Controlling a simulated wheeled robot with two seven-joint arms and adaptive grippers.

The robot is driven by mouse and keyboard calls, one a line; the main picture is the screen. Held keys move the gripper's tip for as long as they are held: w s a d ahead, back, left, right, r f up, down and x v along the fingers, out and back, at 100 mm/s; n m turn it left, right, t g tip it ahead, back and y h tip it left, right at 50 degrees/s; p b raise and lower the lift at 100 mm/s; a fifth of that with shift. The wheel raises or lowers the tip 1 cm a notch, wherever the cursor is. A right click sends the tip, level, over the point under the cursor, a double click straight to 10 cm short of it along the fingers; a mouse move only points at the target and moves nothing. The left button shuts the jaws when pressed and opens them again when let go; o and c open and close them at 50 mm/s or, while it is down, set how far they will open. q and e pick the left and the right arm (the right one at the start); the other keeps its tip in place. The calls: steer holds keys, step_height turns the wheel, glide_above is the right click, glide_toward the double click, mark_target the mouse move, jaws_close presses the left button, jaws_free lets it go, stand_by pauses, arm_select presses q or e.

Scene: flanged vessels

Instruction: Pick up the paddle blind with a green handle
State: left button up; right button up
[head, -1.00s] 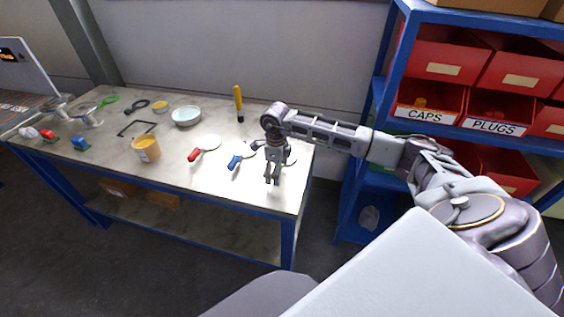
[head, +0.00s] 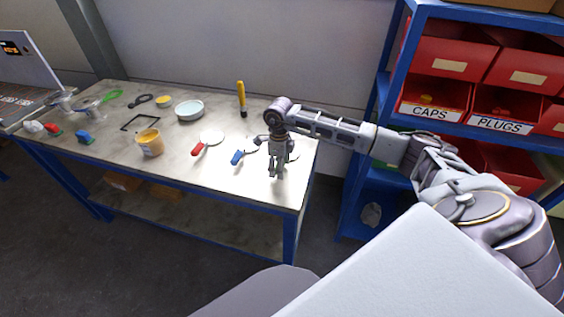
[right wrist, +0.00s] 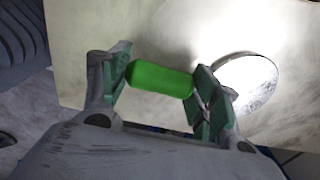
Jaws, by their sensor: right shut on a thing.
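The green handle (right wrist: 160,79) of the paddle blind lies between the two fingers of my right gripper (right wrist: 158,82) in the right wrist view. The fingers are shut on it near its two ends. The blind's round metal disc (right wrist: 248,82) shows just right of the fingers. In the head view my right gripper (head: 277,173) points down over the right end of the workbench and mostly hides this blind. Whether the blind touches the bench I cannot tell. My left gripper is not in view.
A blue-handled paddle (head: 238,157) and a red-handled paddle (head: 199,149) lie left of my gripper on the workbench (head: 215,185). A yellow-handled tool (head: 241,98) stands behind. A tub (head: 150,143) is further left. A blue shelf with red bins (head: 431,98) is at right.

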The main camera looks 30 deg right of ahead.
steer(key=shift+r, duration=0.2)
steer(key=shift+r+b, duration=0.55)
steer(key=shift+r, duration=4.3)
